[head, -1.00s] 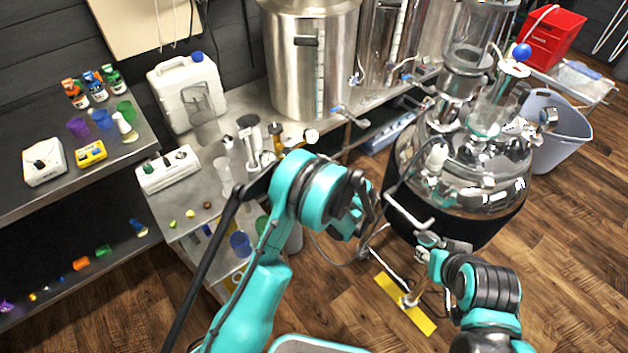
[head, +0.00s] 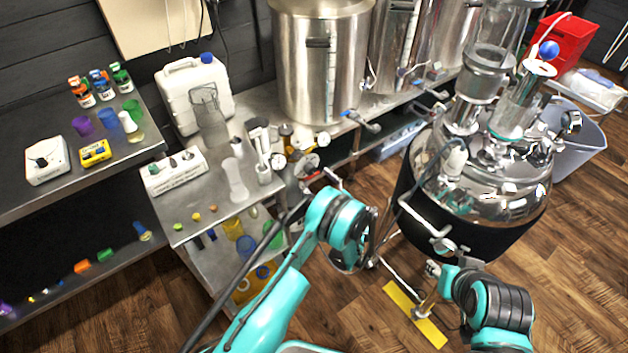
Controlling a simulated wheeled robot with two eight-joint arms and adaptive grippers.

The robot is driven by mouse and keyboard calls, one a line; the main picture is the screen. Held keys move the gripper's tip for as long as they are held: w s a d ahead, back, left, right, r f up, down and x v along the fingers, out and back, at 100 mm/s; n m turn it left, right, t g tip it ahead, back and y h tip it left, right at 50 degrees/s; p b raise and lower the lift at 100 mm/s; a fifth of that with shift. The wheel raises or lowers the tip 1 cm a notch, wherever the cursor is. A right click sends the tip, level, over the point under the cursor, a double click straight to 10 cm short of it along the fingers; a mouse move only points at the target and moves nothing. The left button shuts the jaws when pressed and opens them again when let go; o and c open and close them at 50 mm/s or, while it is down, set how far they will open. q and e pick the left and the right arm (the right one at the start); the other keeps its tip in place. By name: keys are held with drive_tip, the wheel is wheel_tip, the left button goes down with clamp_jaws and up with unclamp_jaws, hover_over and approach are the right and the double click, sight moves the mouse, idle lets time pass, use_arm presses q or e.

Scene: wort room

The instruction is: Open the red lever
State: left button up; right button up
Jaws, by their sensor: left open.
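A small red part (head: 307,164), which looks like the red lever, shows at the front edge of the steel bench, below the gauges. Its exact shape is too small to tell. My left gripper (head: 332,180) is just to the right of it and slightly lower, open with nothing seen between its fingers. I cannot tell whether it touches the red part. My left wrist hides what lies below. My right gripper (head: 432,268) is low in front of the big steel vessel (head: 482,185), near its lower front fitting; its fingers are too small to read.
Large steel kettles (head: 322,70) with blue-handled taps stand on the bench. A white canister (head: 193,95), glassware and a white device (head: 174,172) stand to the left. A yellow plate (head: 414,315) lies on the wooden floor under the vessel. Floor is clear at lower right.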

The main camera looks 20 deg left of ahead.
use_arm(q)
drive_tip(key=shift+w+a, duration=0.35)
drive_tip(key=shift+a, duration=0.15)
drive_tip(key=shift+c, duration=0.4)
drive_tip(key=c, duration=1.1)
